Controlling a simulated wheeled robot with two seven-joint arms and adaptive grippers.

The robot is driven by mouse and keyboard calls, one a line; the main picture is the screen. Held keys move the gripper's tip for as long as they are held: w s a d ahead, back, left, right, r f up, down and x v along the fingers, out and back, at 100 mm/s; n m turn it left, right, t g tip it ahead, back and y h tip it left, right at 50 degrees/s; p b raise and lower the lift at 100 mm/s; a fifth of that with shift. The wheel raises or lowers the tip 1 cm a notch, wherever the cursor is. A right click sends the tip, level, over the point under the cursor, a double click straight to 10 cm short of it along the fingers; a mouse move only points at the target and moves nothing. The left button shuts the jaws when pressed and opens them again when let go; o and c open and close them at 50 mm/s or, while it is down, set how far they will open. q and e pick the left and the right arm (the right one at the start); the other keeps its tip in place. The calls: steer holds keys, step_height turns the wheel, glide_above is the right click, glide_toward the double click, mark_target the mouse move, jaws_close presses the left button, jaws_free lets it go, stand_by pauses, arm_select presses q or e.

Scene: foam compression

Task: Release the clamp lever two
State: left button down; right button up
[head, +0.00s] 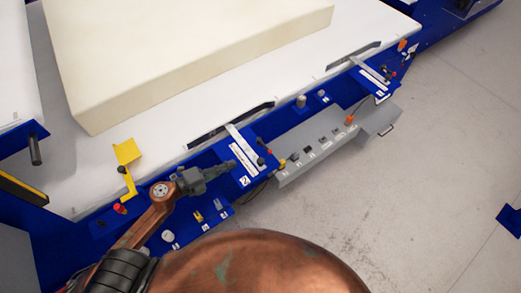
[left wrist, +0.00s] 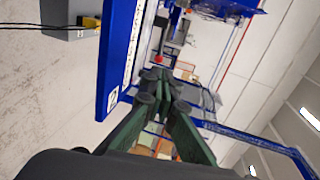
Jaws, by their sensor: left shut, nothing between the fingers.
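My left gripper (head: 232,165) is shut and empty. It points right, at the left edge of the nearer blue clamp bracket (head: 232,153); I cannot tell whether it touches it. This bracket carries a grey bar, a white label strip and a small lever with dark and red knobs (head: 262,156) at its right end. A similar clamp (head: 372,77) sits farther right along the table edge. In the left wrist view my closed fingers (left wrist: 165,80) point past a blue plate (left wrist: 118,60) toward a red knob (left wrist: 158,59). My right gripper is out of view.
A cream foam block (head: 190,45) lies on the white table (head: 215,122). A yellow bracket (head: 127,160) stands left of my gripper. A grey control box (head: 325,142) with several buttons hangs below the edge.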

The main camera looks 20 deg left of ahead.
mark_target(258, 157)
arm_select(q)
steer(key=shift+w+d, duration=0.15)
steer(key=shift+w, duration=0.1)
steer(key=x, duration=1.2)
steer(key=shift+w+d+f, duration=0.15)
steer(key=shift+w, duration=0.15)
steer(key=shift+w+d+f, duration=0.1)
steer(key=shift+w+d, duration=0.15)
steer(key=shift+w, duration=0.05)
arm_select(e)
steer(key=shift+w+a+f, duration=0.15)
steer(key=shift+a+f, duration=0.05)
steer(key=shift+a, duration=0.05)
